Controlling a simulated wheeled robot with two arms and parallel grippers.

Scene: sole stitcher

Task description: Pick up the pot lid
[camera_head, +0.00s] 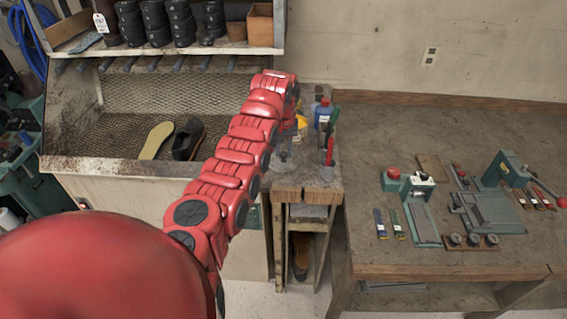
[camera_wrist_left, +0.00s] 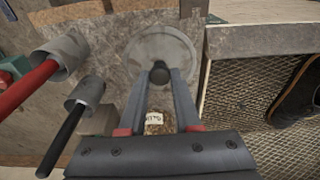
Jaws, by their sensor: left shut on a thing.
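The pot lid (camera_wrist_left: 158,45) is a round grey disc with a dark knob (camera_wrist_left: 159,73) in the left wrist view. My left gripper (camera_wrist_left: 160,76) has its two fingers closed on the knob, one on each side. The lid lies over a worn grey bench top, and I cannot tell whether it touches it. In the head view my red left arm reaches to the small side bench (camera_head: 309,192) and hides much of the gripper and lid. My right gripper is not in view.
A red-handled tool (camera_wrist_left: 30,88) and a black-handled tool (camera_wrist_left: 65,135) stand in grey holders beside the lid. A blue bottle (camera_head: 323,113) stands at the back. A mesh-floored bin (camera_head: 110,139) with a shoe (camera_head: 187,139) adjoins. The workbench (camera_head: 385,130) carries green machines.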

